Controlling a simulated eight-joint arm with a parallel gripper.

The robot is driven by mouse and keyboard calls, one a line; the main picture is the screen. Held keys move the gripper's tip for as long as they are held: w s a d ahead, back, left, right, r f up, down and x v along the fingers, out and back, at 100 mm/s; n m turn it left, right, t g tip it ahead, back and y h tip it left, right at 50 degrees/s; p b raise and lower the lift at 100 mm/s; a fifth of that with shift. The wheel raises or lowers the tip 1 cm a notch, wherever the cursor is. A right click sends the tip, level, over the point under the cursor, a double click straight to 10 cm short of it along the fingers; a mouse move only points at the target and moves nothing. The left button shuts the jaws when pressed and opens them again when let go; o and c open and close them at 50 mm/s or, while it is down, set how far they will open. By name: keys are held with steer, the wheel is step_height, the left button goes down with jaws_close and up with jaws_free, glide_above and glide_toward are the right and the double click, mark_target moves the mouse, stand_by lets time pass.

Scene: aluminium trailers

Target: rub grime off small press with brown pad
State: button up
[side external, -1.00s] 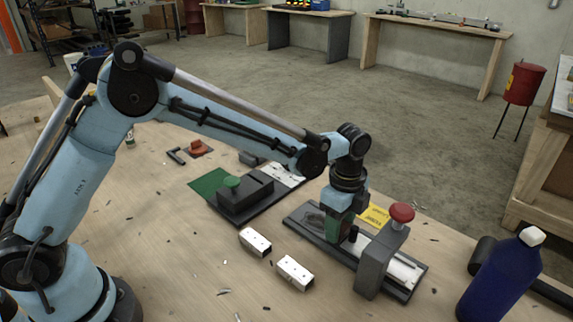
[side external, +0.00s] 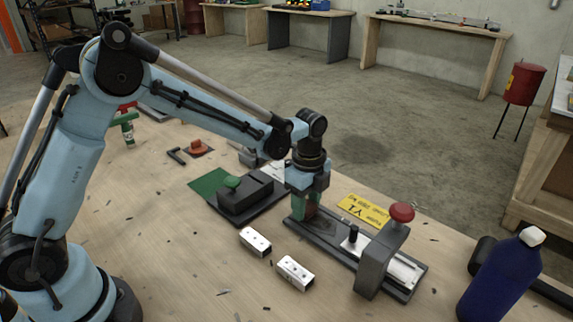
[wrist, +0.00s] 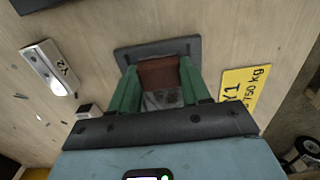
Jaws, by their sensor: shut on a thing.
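The small press (side external: 372,262) with the red knob stands on a long dark base plate at the right of the work area; the plate's far end also shows in the wrist view (wrist: 185,47). My gripper (side external: 304,210) is over the left end of that plate, pointing down. In the wrist view its green fingers (wrist: 160,82) are shut on the brown pad (wrist: 158,72), which is low at the plate. I cannot tell whether it touches. The pad is mostly hidden in the side view.
A yellow Y1 card (side external: 364,211) lies behind the press plate. Two white metal pieces (side external: 255,241) (side external: 295,273) lie in front. A dark block with a green knob (side external: 245,197) stands left, and a blue bottle (side external: 500,278) stands right. Small scraps litter the table.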

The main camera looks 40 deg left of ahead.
mark_target(339, 235)
steer(key=shift+a, duration=0.85)
steer(key=shift+d, duration=5.45)
step_height(339, 235, up, 8)
